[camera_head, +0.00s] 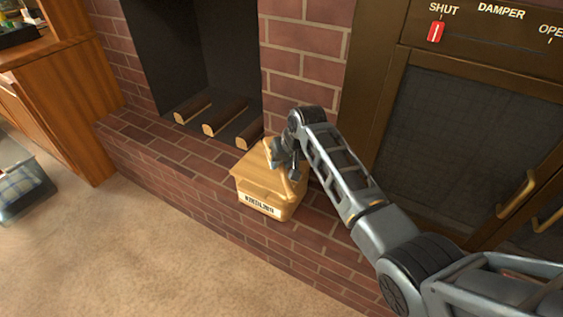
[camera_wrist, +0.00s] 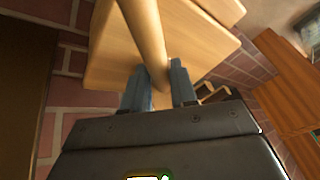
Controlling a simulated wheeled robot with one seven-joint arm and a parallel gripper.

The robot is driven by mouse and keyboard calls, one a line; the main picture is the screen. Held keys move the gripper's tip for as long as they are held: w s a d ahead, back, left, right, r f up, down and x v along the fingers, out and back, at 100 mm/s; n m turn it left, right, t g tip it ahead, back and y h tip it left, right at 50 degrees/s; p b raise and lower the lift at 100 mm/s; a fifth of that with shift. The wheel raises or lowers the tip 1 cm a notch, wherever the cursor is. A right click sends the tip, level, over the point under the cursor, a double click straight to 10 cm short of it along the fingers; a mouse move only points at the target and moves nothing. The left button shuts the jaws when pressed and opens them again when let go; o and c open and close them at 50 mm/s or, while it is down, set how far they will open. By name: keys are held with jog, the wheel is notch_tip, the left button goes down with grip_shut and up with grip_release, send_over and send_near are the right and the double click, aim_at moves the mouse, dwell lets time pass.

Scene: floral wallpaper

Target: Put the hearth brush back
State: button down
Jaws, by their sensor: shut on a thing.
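My gripper (camera_head: 284,162) is at the tan wooden box (camera_head: 262,193) on the brick hearth, over its right side. In the wrist view my gripper (camera_wrist: 158,70) is shut on a round, pale wooden handle (camera_wrist: 143,28), which runs up and out of the frame between the two blue-grey fingers. No bristles show, so I cannot tell for sure that this is the hearth brush. The box's flat tan boards (camera_wrist: 109,62) show close behind the handle. The box has a white label with dark lettering on its front, too small to read surely.
The fireplace opening (camera_head: 190,55) with several logs (camera_head: 225,116) is behind the box. A dark-framed panel with a red damper slider (camera_head: 436,32) and brass handles stands at right. A wooden cabinet (camera_head: 60,105) and a grey basket (camera_head: 22,190) are at left. The carpet in front is clear.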

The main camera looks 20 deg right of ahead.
jog(key=c, duration=0.9)
grip_release()
jog(key=shift+f, duration=0.1)
jog(key=p+v, duration=0.3)
jog(key=v, duration=0.9)
